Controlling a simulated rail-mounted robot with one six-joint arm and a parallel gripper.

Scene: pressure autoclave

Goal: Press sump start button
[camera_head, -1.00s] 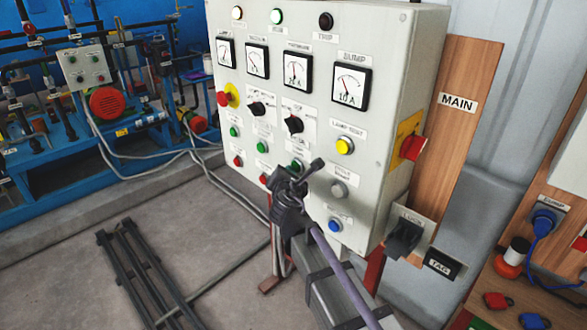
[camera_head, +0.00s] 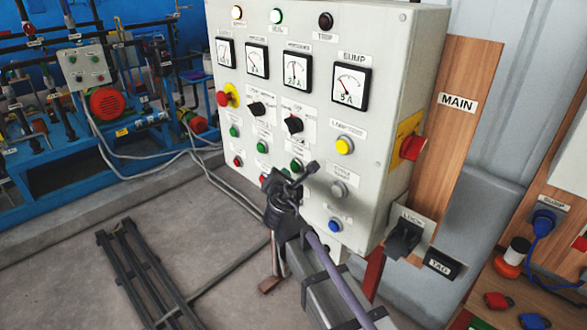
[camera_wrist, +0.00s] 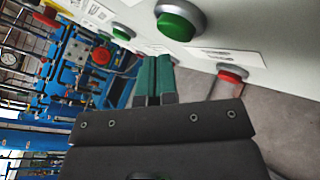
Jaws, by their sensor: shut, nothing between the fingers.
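A grey control panel (camera_head: 385,130) fills the middle of the head view. Its third green button (camera_head: 296,165) shows just above my gripper (camera_head: 272,182); its label is too small to read. In the wrist view a green button (camera_wrist: 178,22) with a metal ring is close, above and right of my gripper (camera_wrist: 155,72). A red button (camera_wrist: 232,73) lies to the right. My gripper's green fingers are shut, empty and apart from the buttons.
A red rotary switch (camera_head: 412,147) sticks out of the panel's right side. A red emergency knob (camera_head: 222,98) is at its left. Blue pipework (camera_head: 120,160) stands far left. A dark metal frame (camera_head: 140,270) lies on the floor. Open floor is left of the panel.

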